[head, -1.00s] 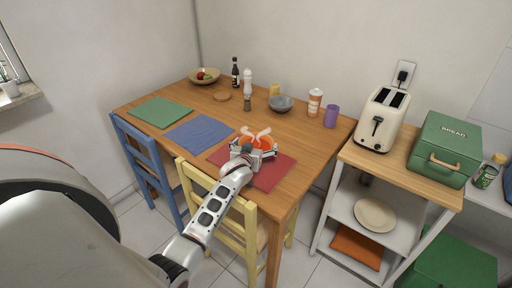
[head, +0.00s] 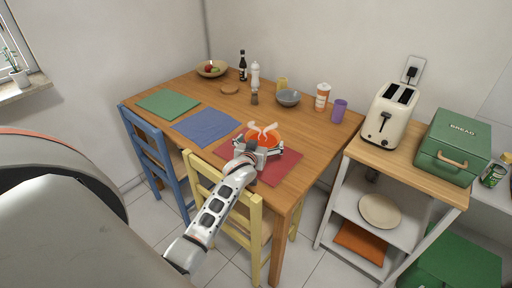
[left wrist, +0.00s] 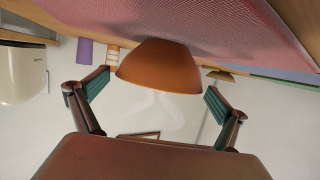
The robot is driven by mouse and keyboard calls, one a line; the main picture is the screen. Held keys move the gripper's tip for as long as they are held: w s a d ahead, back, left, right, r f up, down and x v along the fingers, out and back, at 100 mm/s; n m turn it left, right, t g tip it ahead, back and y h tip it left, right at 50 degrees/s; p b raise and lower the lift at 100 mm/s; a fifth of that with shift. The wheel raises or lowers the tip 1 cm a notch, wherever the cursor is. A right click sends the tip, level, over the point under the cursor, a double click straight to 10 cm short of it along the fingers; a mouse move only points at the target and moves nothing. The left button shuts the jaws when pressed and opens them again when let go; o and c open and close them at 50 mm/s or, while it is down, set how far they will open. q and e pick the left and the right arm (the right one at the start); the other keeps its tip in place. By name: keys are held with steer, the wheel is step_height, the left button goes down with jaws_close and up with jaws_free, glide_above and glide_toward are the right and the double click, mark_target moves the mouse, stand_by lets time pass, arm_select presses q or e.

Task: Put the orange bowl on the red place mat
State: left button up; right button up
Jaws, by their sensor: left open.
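The orange bowl (head: 267,139) sits upright over the red place mat (head: 283,167), with pale wisps above it. In the left wrist view, which is upside down, the bowl (left wrist: 160,68) has its base against the mat (left wrist: 190,18) and appears to rest on it. My left gripper (head: 260,148) is open at the near side of the bowl. In the wrist view its two fingers (left wrist: 155,98) are spread wide to either side of the bowl, with gaps between. The bowl's near side is partly hidden by the gripper in the head view. My right gripper is not in view.
A blue mat (head: 207,127) and a green mat (head: 168,104) lie to the left. A yellow chair (head: 228,205) stands at the near edge, below my arm.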

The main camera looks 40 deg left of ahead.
arm_select(q)
steer(key=p+v, duration=0.1)
steer(key=v, duration=0.7)
steer(key=shift+s+d+r, duration=0.2)
steer(key=shift+s, duration=0.35)
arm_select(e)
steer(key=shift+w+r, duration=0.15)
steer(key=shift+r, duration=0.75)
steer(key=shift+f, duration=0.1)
